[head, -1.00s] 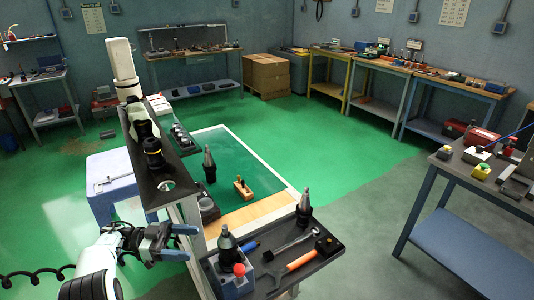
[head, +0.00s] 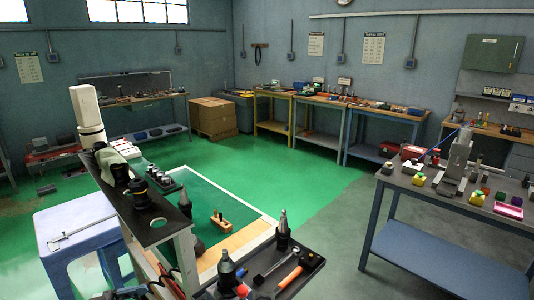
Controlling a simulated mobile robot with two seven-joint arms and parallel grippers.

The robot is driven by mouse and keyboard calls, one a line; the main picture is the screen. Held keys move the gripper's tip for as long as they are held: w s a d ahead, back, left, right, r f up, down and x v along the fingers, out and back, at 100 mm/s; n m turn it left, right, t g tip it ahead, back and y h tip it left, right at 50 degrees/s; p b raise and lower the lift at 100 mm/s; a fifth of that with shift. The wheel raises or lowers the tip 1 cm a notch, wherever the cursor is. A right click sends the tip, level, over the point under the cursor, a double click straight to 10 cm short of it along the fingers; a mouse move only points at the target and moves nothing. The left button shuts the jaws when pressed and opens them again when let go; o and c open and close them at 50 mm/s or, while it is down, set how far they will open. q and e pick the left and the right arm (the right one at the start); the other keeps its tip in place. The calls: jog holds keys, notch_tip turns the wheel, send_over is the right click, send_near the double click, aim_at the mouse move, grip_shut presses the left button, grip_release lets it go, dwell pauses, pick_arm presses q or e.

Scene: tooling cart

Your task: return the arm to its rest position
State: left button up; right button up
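A dark part of my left gripper (head: 150,291) shows at the bottom edge of the head view, beside the cart's near end. Most of it is cut off by the frame, so I cannot tell whether its fingers are open or shut. No held object shows there. My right gripper is not in view. The tooling cart has a narrow dark upper shelf (head: 152,232) with black tool holders on it.
A blue-white stool (head: 75,222) stands left of the cart. A grey workbench (head: 440,185) with blocks and a pink tray (head: 508,206) stands at the right. Several benches and stacked cardboard boxes (head: 213,116) line the back. The green floor between is clear.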

pick_arm(q)
jog(key=w+d+f+n+t+y, duration=0.3)
jog(key=w+f+n+t+y, duration=0.25)
jog(key=f, duration=0.25)
jog(key=w+d+f+n+t+y, duration=0.3)
jog(key=w+f+n+t+y, duration=0.1)
jog(key=f+n, duration=0.4)
jog(key=s+d+f+n+g+y, duration=0.1)
jog(key=s+d+f+g+y, duration=0.1)
jog(key=f, duration=0.4)
jog(key=s+d+f+n+g+y, duration=0.1)
jog(key=s+f+n+y, duration=0.15)
jog(key=f, duration=0.35)
jog(key=s+d+f+g, duration=0.5)
jog(key=s+f, duration=0.3)
jog(key=s+d+f+g, duration=0.1)
jog(key=s+d+g, duration=0.2)
jog(key=s, duration=0.5)
jog(key=s+d+f+g, duration=0.2)
jog(key=s+d+g, duration=0.1)
jog(key=s, duration=0.6)
jog(key=s+d+f+g, duration=0.1)
jog(key=s+d+g, duration=0.2)
jog(key=s, duration=0.5)
jog(key=shift+s+d+f+n, duration=0.3)
jog(key=shift+d+n, duration=0.1)
jog(key=shift+d, duration=0.2)
